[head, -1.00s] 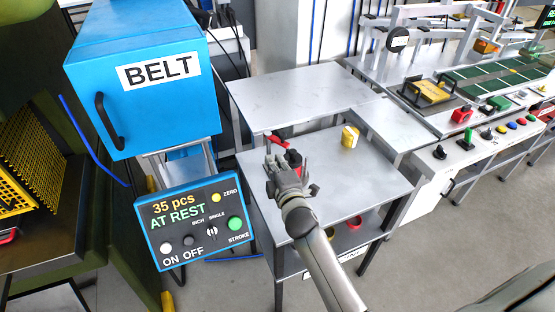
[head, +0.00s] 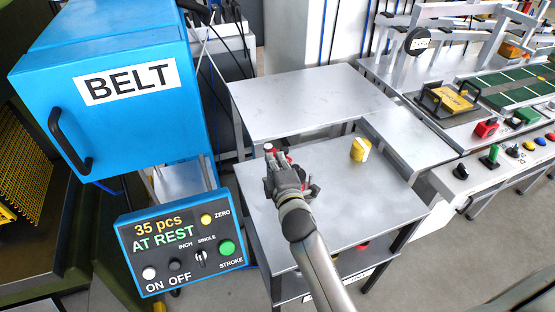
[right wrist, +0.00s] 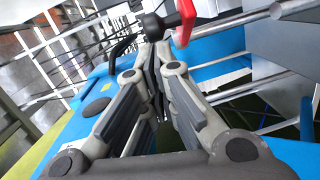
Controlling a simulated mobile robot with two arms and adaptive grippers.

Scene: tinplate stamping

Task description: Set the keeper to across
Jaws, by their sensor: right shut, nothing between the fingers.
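My right gripper (head: 284,172) is in front of the grey bench, its fingers pointing away from me. It also shows in the right wrist view (right wrist: 152,62), where its fingers are shut together with nothing between them. A small red part (head: 269,148) shows just beyond the fingertips in the head view, partly hidden by the gripper. In the right wrist view a red bar (right wrist: 186,20) and a black rounded piece (right wrist: 154,24) stand just past the fingertips. I cannot tell for sure which part is the keeper, or how it is turned. My left gripper is not in view.
The blue BELT cabinet (head: 120,130) is at left, above a control panel (head: 185,240) reading "35 pcs, AT REST". A yellow-and-white object (head: 360,149) sits on the grey bench (head: 365,200). A conveyor line with buttons (head: 510,150) runs at right.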

